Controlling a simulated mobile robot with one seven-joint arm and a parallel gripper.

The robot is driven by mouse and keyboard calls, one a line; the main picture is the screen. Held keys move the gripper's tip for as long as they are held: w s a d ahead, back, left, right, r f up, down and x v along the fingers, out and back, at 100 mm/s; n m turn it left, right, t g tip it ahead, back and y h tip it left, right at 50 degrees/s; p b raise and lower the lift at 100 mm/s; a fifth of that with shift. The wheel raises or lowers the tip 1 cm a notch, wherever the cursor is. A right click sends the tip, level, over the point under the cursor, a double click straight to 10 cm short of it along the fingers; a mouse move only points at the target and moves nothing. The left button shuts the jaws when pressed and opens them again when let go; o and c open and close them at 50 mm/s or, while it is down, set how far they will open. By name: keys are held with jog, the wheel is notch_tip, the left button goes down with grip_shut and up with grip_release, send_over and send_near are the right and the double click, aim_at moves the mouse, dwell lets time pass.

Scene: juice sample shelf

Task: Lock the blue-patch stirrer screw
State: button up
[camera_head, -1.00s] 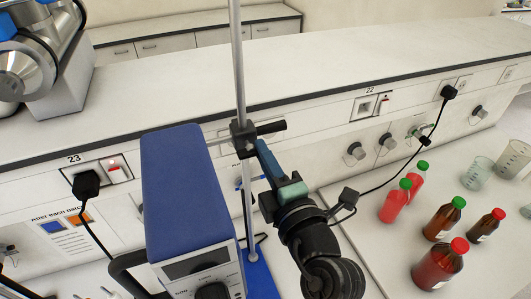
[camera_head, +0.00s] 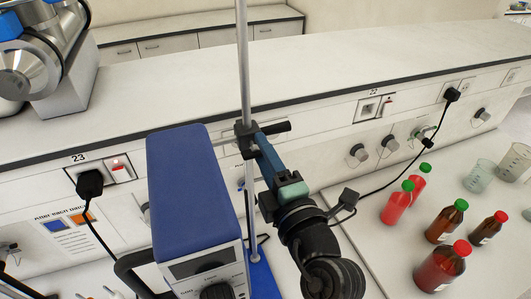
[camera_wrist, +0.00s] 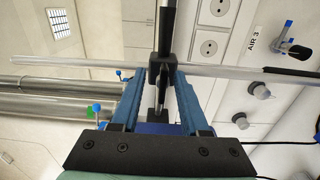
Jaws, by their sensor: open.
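The stirrer has a blue-topped box (camera_head: 190,190) with a pale front panel and a dark knob. A thin metal rod (camera_head: 243,60) stands behind it on a blue base (camera_head: 262,277). A black clamp (camera_head: 244,139) sits on the rod, with a dark handle (camera_head: 275,127) to the right. My gripper (camera_head: 256,146) reaches the clamp from the front. In the wrist view my gripper (camera_wrist: 160,82) is open, its blue fingers on either side of the lower part of the clamp (camera_wrist: 161,64). A dark screw stem (camera_wrist: 160,97) shows between the fingers; contact cannot be told.
Several red and brown bottles (camera_head: 446,222) and clear beakers (camera_head: 480,176) stand on the bench at right. A black cable (camera_head: 393,178) and wall taps lie behind. The raised shelf (camera_head: 330,75) is clear in the middle. Another machine (camera_head: 50,60) stands at the upper left.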

jog(key=b+v, duration=0.4)
jog(key=v, duration=0.9)
jog(key=shift+b, duration=0.35)
